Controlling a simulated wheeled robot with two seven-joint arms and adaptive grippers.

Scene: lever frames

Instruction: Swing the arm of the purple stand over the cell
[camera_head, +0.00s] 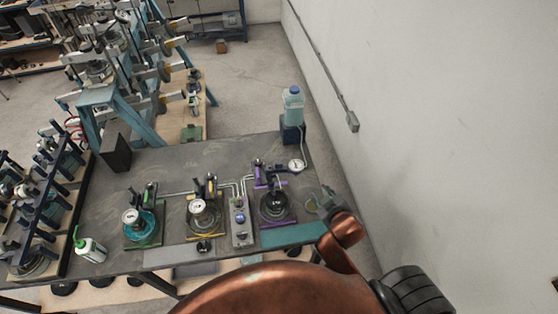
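The purple stand (258,175) is at the right part of the grey bench. Its arm points right, and the white dial (297,165) at its end sits behind and to the right of the cell. The cell (274,207), a dark round vessel, stands in front of the stand on a purple-edged base; the dial is not over it. My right gripper (320,199) is low at the bench's right edge, right of the cell and apart from the stand. Its fingers are small and blurred, so their opening is unclear. My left gripper is not in view.
A green stand (150,195) and a yellow stand (211,187) have dials over their vessels. A grey control box (239,218) stands left of the cell. A blue-capped bottle (293,104) is at the back right. A wall (430,130) runs along the right.

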